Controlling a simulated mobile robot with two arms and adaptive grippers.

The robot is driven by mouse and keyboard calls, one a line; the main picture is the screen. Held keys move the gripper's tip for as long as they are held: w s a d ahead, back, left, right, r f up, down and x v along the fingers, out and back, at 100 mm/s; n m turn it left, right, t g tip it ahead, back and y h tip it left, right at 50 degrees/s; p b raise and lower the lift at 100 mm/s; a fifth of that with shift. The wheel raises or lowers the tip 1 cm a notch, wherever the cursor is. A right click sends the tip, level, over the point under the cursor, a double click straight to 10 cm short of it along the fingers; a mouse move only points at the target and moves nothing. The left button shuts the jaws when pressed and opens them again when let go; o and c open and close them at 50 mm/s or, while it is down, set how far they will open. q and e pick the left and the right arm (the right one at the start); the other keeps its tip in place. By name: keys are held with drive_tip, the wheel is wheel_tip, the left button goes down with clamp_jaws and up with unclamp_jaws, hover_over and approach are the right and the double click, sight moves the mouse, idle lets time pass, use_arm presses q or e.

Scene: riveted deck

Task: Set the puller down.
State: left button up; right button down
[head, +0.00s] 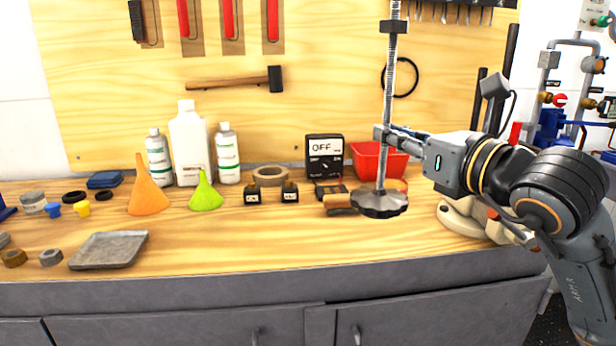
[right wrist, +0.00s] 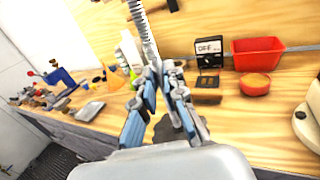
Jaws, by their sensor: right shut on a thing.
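The puller (head: 388,95) is a tall grey threaded rod with a dark collar near the top and a wide dark round foot at the bottom. It is upright in the head view. My right gripper (head: 382,134) is shut on its rod, above the foot. In the right wrist view the puller's threaded rod (right wrist: 143,30) rises from between the fingers of my right gripper (right wrist: 160,75). The foot shows over the wooden worktop (head: 270,240); I cannot tell whether it touches the wood. My left gripper is not in view.
Funnels (head: 206,194), bottles (head: 190,145) and a grey tray (head: 108,250) are farther left. The front middle of the worktop is clear.

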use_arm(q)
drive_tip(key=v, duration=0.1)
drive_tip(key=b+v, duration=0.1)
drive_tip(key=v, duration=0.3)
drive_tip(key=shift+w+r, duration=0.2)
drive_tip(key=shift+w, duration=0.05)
use_arm(e)
drive_tip(key=w+d+f, duration=0.3)
drive_tip(key=w+f, duration=0.9)
drive_tip(key=w, duration=0.1)
drive_tip(key=shift+w+d+f, duration=0.2)
drive_tip(key=shift+w+f, duration=0.15)
drive_tip(key=shift+f, duration=0.05)
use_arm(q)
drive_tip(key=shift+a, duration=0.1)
use_arm(e)
drive_tip(key=shift+f+b, duration=0.15)
drive_tip(key=shift+b, duration=0.2)
drive_tip(key=c, duration=1.8)
unclamp_jaws()
drive_tip(key=shift+f, duration=0.15)
drive_tip(key=o, duration=0.4)
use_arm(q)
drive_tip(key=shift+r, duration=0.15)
use_arm(e)
drive_tip(key=shift+r, duration=0.2)
